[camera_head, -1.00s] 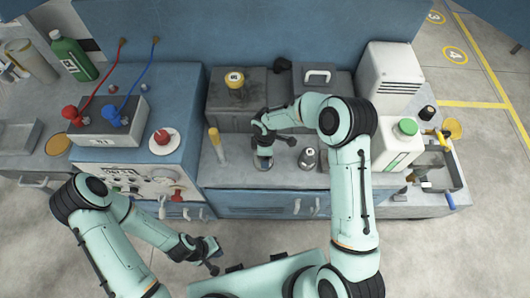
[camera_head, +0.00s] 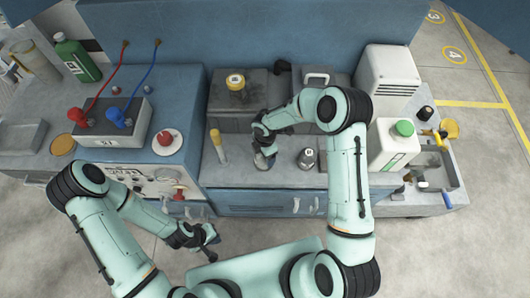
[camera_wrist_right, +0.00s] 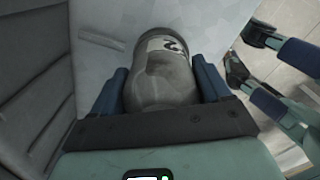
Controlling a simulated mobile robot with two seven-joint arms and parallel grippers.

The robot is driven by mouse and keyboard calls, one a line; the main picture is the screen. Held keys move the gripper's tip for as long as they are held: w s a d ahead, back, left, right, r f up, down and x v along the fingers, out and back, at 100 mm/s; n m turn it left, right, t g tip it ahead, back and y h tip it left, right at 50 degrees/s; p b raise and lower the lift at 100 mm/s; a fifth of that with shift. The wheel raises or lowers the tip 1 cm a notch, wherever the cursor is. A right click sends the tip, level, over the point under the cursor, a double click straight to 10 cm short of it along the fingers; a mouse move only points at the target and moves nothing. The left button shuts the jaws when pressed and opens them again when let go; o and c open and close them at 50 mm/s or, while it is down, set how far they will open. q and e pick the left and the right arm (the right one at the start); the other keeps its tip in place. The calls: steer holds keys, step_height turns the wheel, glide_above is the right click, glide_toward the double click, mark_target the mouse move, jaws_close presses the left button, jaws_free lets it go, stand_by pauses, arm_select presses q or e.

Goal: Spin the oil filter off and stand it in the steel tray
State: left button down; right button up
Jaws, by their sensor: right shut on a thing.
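My right gripper (camera_head: 262,146) is shut on a grey canister (camera_wrist_right: 162,80) with a white label, likely the oil filter. In the right wrist view its two blue fingers lie on either side of the canister. In the head view the canister's lower part (camera_head: 264,163) shows under the gripper, looking slightly tilted; whether it touches the grey bench top is unclear. My left gripper (camera_head: 211,246) is in front of the bench, away from everything; its finger gap cannot be made out. A grey metal tray (camera_head: 440,196) is at the right; another grey tray (camera_head: 22,137) is at the far left.
A dark can (camera_head: 307,161) stands to the right of the held canister, and a yellow-topped stick (camera_head: 216,146) to its left. Grey housings (camera_head: 232,115) are behind. A white jug (camera_head: 392,150) with a green cap stands between the gripper and the right-hand tray.

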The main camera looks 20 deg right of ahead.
steer(key=n, duration=0.3)
steer(key=shift+f, duration=0.2)
steer(key=shift+n, duration=0.7)
steer(key=n, duration=0.5)
steer(key=shift+a, duration=0.15)
steer(key=o, duration=1.2)
steer(key=shift+o, duration=0.2)
steer(key=shift+w, duration=0.1)
steer(key=shift+r, duration=0.15)
